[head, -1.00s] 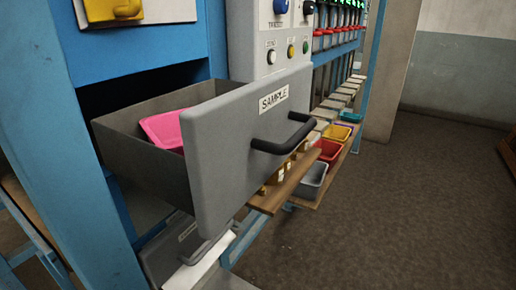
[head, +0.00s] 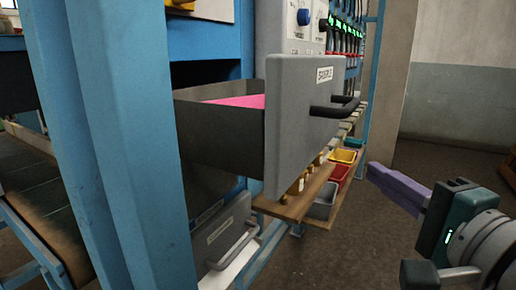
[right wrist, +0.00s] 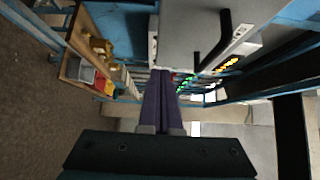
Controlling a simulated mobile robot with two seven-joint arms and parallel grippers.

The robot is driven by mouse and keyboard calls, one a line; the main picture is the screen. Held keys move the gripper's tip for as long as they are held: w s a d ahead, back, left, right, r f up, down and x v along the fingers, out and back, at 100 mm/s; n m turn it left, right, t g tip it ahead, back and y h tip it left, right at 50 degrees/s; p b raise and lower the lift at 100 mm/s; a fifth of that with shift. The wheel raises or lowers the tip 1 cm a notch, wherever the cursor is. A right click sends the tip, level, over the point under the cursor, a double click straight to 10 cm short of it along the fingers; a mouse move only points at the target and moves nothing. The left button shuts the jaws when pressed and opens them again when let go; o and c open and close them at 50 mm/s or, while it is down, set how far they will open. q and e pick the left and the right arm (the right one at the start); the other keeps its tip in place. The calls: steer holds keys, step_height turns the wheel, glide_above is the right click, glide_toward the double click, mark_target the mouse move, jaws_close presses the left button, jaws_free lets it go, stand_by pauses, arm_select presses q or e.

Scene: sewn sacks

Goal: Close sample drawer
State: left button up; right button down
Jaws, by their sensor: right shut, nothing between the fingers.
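The grey sample drawer (head: 305,130) stands pulled out of the blue frame in the head view. Its front carries a white SAMPLE label (head: 324,75) and a black bar handle (head: 335,107). A pink tray (head: 237,101) lies inside the drawer. My right gripper (head: 374,172), with purple fingers, is at the lower right, in front of the drawer and apart from it. Its fingers are together and empty. In the right wrist view the closed fingers (right wrist: 160,98) point past the drawer front (right wrist: 185,40) and its handle (right wrist: 202,52). My left gripper does not show.
A second, lower drawer (head: 221,236) with a handle sits below. A wooden shelf (head: 290,205) holds several small bins, including a yellow bin (head: 345,156) and a grey bin (head: 322,204). A blue post (head: 120,130) stands at the left. The floor (head: 330,260) at the right is open.

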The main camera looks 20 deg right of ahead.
mark_target(321, 150)
steer(key=w, duration=0.2)
steer(key=w+a, duration=0.1)
steer(key=w, duration=0.1)
steer(key=w+p, duration=0.1)
steer(key=w, duration=0.1)
steer(key=shift+w+a, duration=0.35)
steer(key=shift+w, duration=0.05)
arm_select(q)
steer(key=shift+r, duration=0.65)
arm_select(e)
steer(key=shift+w+a, duration=0.35)
